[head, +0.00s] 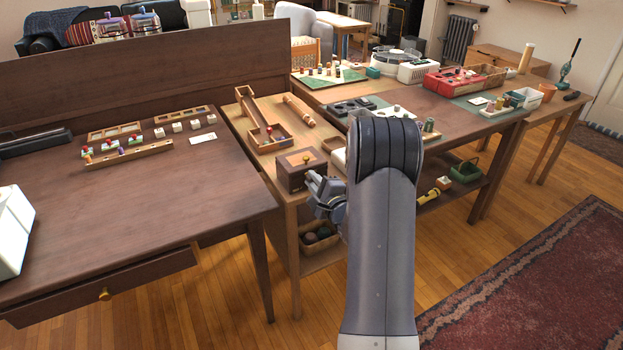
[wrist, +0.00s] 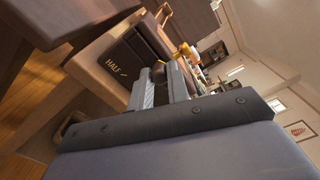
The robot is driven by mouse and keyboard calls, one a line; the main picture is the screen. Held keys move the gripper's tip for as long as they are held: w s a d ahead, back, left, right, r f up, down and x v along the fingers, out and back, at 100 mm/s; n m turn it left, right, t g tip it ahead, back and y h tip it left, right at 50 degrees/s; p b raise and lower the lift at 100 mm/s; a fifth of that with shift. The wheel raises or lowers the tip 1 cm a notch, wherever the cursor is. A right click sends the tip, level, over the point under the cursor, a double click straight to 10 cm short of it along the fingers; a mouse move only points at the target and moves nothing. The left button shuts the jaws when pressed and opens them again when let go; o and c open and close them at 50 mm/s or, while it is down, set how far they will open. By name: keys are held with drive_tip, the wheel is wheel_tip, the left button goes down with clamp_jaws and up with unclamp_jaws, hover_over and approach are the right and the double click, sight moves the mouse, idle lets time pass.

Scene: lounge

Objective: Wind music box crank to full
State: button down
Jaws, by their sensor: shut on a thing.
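The music box is a dark brown wooden box (head: 301,172) with a brass knob on its lid, near the corner of the lighter wooden table. In the wrist view its dark side (wrist: 137,47) carries gold lettering that reads "HALF" with a small mark beside it. My gripper (head: 318,186) is at the right side of the box. In the wrist view my gripper (wrist: 160,82) is shut on a small dark reddish crank knob (wrist: 158,72). The fingers cover most of the crank, so its arm is hardly visible.
A dark desk (head: 120,215) stands close on the left. A wooden tray (head: 262,125) lies behind the box, and a basket (head: 318,238) sits on the shelf below. A red patterned rug (head: 540,285) covers floor at the right.

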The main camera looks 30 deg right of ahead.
drive_tip(key=shift+d+m+p, duration=0.3)
drive_tip(key=shift+m+p, duration=0.2)
drive_tip(key=shift+m, duration=0.6)
drive_tip(key=shift+d+m+p, duration=0.25)
drive_tip(key=shift+m+p, duration=0.25)
drive_tip(key=shift+m, duration=0.6)
drive_tip(key=c, duration=1.3)
unclamp_jaws()
drive_tip(key=shift+c, duration=0.2)
drive_tip(key=s, duration=1)
drive_tip(key=shift+s+d, duration=0.2)
drive_tip(key=shift+s, duration=0.2)
